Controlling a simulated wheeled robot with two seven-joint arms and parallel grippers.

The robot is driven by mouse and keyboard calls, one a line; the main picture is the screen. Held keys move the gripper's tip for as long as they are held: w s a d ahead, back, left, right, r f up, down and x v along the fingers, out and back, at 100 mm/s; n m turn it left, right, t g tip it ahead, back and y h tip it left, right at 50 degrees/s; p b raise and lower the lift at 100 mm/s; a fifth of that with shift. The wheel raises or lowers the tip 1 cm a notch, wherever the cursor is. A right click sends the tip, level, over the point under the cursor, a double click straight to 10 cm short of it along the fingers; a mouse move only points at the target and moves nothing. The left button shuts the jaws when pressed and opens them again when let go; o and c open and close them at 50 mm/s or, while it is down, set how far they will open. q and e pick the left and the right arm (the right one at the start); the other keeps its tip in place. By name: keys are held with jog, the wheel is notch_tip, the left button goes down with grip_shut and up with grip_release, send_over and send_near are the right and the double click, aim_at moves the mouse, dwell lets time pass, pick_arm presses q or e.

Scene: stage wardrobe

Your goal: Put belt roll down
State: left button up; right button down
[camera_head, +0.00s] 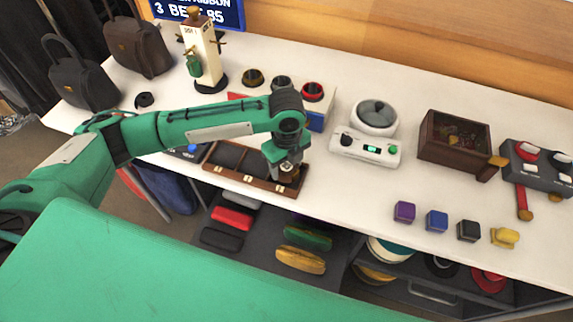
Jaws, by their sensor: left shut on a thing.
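My left gripper (287,168) points down over the right compartment of a dark wooden tray (213,167) on the white table. It is shut on a small brownish thing, which I take to be the belt roll (287,174); the fingers hide most of it. I cannot tell whether it touches the tray floor. The tray's left and middle compartments look empty. My right gripper is not in view.
Behind the tray, a rack (318,122) holds several rolls. A white scale (365,148) and a brown box (455,140) stand to the right. Small colored cubes (437,221) line the front edge. A black roll (144,100) lies at the left.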

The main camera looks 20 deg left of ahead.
aim_at(287, 166)
pick_arm(q)
jog(key=shift+f, duration=0.35)
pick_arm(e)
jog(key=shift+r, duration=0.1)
pick_arm(q)
jog(key=shift+f, duration=0.1)
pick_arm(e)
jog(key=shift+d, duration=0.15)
pick_arm(q)
jog(key=o, duration=1)
jog(key=shift+o, duration=0.5)
jog(key=shift+w+r, duration=0.1)
jog(key=shift+r, duration=0.35)
notch_tip(287, 166, up, 11)
jog(key=shift+r, duration=0.2)
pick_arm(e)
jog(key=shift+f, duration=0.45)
